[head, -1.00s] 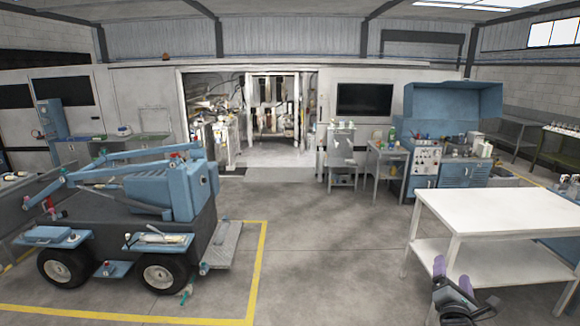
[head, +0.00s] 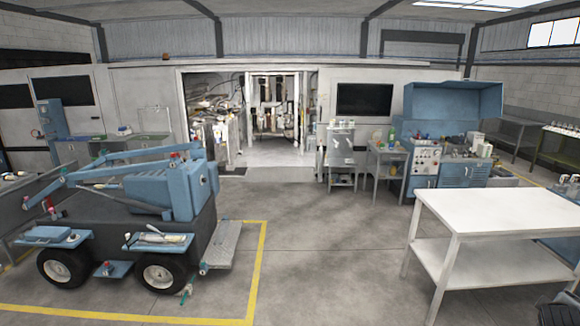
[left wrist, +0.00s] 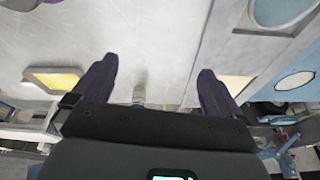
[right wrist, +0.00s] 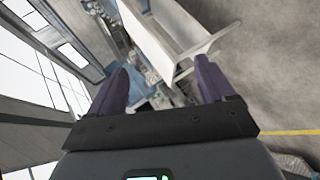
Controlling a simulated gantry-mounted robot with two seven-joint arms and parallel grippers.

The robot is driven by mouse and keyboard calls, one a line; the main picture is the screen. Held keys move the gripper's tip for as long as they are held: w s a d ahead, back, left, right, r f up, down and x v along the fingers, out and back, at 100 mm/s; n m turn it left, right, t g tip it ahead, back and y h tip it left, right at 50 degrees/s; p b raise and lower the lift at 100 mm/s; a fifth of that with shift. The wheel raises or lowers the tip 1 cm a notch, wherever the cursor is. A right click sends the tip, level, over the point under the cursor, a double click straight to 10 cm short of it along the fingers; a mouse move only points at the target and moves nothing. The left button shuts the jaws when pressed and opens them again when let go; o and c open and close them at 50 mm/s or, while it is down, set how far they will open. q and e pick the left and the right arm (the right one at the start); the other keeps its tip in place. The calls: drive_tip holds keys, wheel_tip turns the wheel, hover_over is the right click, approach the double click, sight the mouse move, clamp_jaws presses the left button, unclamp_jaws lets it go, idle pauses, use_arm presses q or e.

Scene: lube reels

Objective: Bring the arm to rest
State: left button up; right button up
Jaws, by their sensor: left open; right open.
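My left gripper (left wrist: 158,82) is open in the left wrist view, its two purple fingers apart with nothing between them. My right gripper (right wrist: 165,85) is open and empty in the right wrist view. In the head view neither gripper's fingers show; only a dark piece of my right arm is at the bottom right edge. The right wrist view looks out tilted over the room, with the white table (right wrist: 155,45) beyond the fingers.
The white two-level table (head: 500,212) stands at the right. A blue wheeled machine (head: 172,190) stands at the left inside a yellow floor line (head: 257,270). A blue cabinet bench (head: 465,176) is behind the table. The middle floor is clear.

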drive_tip(key=s+a+f+m+g+y, duration=0.1)
drive_tip(key=s+a+f+y, duration=0.1)
drive_tip(key=s+a+f, duration=0.45)
drive_tip(key=s+a+f+m+g+y, duration=0.15)
drive_tip(key=s+a+f, duration=0.25)
drive_tip(key=a+f, duration=0.6)
drive_tip(key=s+a+f+m+g+y, duration=0.15)
drive_tip(key=s+a+f, duration=0.45)
drive_tip(key=a, duration=0.6)
drive_tip(key=s+a+r+y, duration=0.3)
drive_tip(key=s+a+y, duration=0.2)
drive_tip(key=s+a, duration=1.3)
wheel_tip(320, 180, up, 12)
drive_tip(key=s+d+p, duration=0.1)
drive_tip(key=d+p, duration=0.1)
drive_tip(key=p, duration=1)
drive_tip(key=shift+d+n+p, duration=0.2)
drive_tip(key=shift+n+p, duration=0.1)
drive_tip(key=shift+p, duration=0.05)
